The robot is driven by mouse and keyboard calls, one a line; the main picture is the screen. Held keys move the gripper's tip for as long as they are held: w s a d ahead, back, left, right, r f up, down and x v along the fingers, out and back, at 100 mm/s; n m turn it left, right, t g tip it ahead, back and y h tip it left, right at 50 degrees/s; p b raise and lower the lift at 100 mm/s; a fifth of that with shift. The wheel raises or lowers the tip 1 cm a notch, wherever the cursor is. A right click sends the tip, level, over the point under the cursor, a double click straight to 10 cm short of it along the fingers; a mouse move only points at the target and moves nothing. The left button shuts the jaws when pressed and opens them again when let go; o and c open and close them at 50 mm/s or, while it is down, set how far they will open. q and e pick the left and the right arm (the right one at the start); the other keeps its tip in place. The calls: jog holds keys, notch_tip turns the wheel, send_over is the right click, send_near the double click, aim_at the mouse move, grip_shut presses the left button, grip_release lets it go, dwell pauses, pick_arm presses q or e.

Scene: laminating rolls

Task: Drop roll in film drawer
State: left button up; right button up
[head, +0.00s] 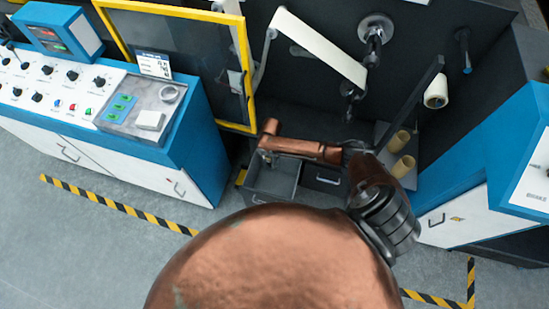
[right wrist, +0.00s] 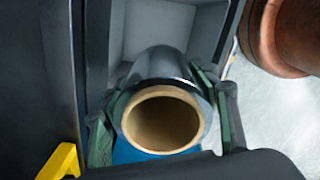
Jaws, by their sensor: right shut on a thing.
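My right gripper (right wrist: 165,118) is shut on a roll (right wrist: 158,68) with dark, shiny film and a tan cardboard core. Its green-padded fingers grip the roll from both sides, and the core's open end faces the wrist camera. The grey film drawer (right wrist: 175,28) lies behind the roll in this view. In the head view the open drawer (head: 270,183) is at the middle, under my right forearm. The gripper and roll are hidden or too small to make out there. I cannot tell how high the roll is above the drawer floor. My left gripper is not in view.
A second drawer front with a handle (head: 326,180) is right of the open one. Tan cores (head: 400,142) stand further right. A blue control console (head: 185,125) and yellow-framed door (head: 245,75) are at left. A white web (head: 318,48) runs above.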

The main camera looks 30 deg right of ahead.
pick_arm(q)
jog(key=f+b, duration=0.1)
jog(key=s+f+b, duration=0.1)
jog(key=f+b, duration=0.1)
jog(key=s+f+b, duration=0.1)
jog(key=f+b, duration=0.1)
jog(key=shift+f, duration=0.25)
pick_arm(e)
jog(key=shift+m, duration=0.3)
notch_tip(320, 180, down, 6)
jog(key=shift+d+r, duration=0.15)
jog(key=o, duration=1.5)
jog(key=shift+s, duration=0.1)
notch_tip(320, 180, up, 12)
jog(key=shift+r, duration=0.1)
